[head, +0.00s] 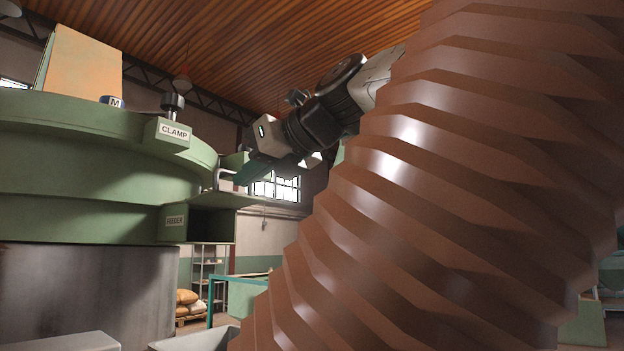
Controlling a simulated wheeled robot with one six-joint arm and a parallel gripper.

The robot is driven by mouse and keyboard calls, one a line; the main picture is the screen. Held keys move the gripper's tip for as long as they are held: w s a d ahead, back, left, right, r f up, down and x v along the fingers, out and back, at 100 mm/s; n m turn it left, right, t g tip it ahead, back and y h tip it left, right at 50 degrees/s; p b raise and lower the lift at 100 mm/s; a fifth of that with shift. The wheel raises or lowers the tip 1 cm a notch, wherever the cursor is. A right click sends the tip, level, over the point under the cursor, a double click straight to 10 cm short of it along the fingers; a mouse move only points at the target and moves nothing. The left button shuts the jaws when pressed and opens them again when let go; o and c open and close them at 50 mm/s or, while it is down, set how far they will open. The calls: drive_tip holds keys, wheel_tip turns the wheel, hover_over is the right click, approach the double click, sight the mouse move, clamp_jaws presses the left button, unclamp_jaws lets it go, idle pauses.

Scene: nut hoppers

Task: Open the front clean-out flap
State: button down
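A large round green machine (90,165) fills the left of the head view, with signs reading CLAMP and FEEDER. At its right side is a dark box-like opening (211,223), with a green plate (228,200) jutting out above it. I cannot tell for sure whether this plate is the clean-out flap. A pale bent bar (219,177) shows just above the plate. My gripper (240,174) comes in from the upper right, close to this bar and plate. Its fingertips are small and partly merge with the green parts, so contact and finger opening cannot be told.
A clamp knob (172,103) stands on the machine's rim. A teal-framed table (240,279), shelves (209,272) and sacks on a pallet (187,297) stand behind. A grey bin (196,339) is at the bottom. A large brown ribbed shape blocks the right half.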

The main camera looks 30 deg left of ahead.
drive_tip(key=d+r, duration=0.4)
drive_tip(key=r, duration=0.4)
drive_tip(key=shift+s+d, duration=0.2)
drive_tip(key=shift+d, duration=0.2)
idle(0.3)
